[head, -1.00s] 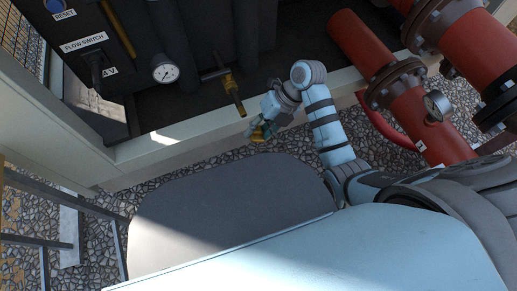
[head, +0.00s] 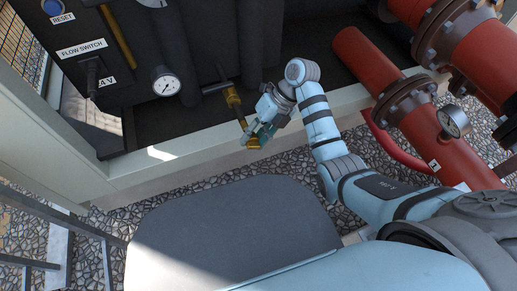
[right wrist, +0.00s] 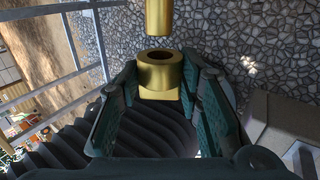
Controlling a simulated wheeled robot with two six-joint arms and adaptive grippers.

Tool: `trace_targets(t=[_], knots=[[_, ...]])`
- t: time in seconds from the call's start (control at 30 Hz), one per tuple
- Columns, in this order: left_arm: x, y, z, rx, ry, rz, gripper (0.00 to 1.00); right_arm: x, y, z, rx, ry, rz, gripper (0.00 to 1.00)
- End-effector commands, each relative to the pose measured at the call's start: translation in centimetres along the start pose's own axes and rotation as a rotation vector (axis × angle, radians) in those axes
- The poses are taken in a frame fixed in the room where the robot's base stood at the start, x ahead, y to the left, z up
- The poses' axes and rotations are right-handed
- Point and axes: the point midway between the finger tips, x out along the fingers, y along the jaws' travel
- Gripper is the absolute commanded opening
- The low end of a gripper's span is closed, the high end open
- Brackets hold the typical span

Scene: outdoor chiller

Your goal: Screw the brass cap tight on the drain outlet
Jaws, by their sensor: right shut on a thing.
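The brass drain outlet (head: 234,102) is a thin pipe with a valve, sticking out from the dark machine over the sill. My right gripper (head: 260,136) is shut on the brass cap (head: 253,144) just off the outlet's end. In the right wrist view the cap (right wrist: 160,76) sits between the two green-padded fingers, its round opening facing the outlet's open end (right wrist: 158,20). A small gap shows between cap and outlet, and they look roughly in line. My left gripper is in neither view.
A pressure gauge (head: 165,82) and a flow switch panel (head: 87,50) stand left of the outlet. Red flanged pipes (head: 405,110) rise on the right, close to my right arm. A pale sill (head: 180,145) runs below, with gravel in front.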

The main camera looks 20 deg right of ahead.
Motion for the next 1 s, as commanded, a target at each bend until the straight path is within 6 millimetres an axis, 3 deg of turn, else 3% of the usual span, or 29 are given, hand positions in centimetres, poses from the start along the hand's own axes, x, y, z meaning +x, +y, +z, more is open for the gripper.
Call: trace_targets(t=[0.2,1.0], knots=[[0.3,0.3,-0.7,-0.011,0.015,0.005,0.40,-0.1,0.1,0.7,0.000,0.000,0.000,0.00],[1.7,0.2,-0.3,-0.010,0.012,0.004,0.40,0.0,0.0,2.0,0.000,-0.001,0.000,0.00]])
